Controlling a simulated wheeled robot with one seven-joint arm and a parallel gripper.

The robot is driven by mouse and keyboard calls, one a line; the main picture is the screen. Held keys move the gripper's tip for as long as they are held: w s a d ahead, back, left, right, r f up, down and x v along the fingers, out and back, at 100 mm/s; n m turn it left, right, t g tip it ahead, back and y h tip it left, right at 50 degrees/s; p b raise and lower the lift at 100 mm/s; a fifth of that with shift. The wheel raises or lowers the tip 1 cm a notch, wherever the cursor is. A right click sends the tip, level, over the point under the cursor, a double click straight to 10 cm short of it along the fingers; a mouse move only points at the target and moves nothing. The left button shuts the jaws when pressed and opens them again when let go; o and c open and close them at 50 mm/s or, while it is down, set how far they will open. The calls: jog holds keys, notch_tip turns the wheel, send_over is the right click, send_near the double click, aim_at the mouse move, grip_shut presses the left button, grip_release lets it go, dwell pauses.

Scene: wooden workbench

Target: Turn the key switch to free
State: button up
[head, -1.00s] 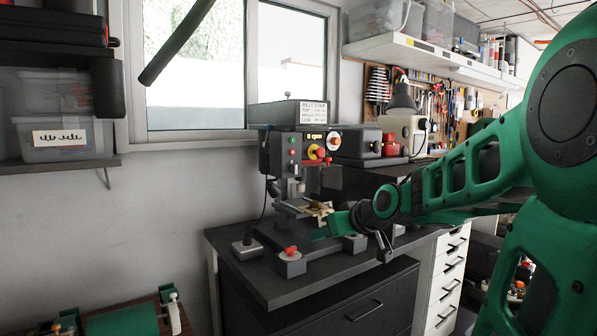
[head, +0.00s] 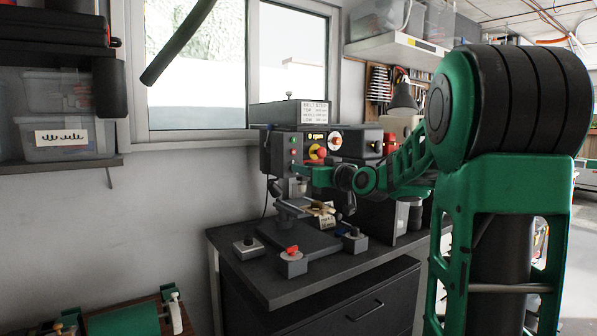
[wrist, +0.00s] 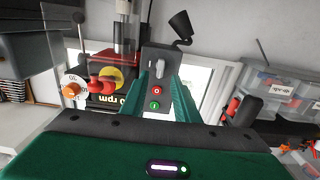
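The drill press (head: 282,153) stands on the dark bench under the window. Its narrow control panel shows between my fingers in the wrist view, with a green button (wrist: 155,105), a red button (wrist: 156,91) and a pale upright lever or key-like piece (wrist: 159,61). This piece may be the key switch; no label is readable there. My gripper (head: 303,172) is at the panel's lower front in the head view. In the wrist view its two green fingers (wrist: 160,80) are apart on either side of the panel, with nothing held. Contact with the panel cannot be told.
A red stop button on yellow (wrist: 104,83) and an orange dial (wrist: 73,90) lie beside the panel. Small boxes with knobs, one red (head: 291,252), one dark (head: 354,235), one at left (head: 248,242), stand on the bench. A workpiece (head: 322,209) lies under the spindle.

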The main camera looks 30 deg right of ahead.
jog(key=shift+w, duration=1.3)
jog(key=shift+c, duration=0.3)
grip_shut()
jog(key=shift+m, duration=0.4)
jog(key=shift+d+f+m, duration=0.25)
jog(key=shift+m, duration=2.6)
jog(key=shift+d+f+m, duration=0.2)
jog(key=shift+f+m, duration=0.05)
jog(key=shift+m, duration=2.65)
jog(key=shift+d+f+m, duration=0.25)
jog(key=shift+m, duration=2.6)
jog(key=shift+f, duration=0.1)
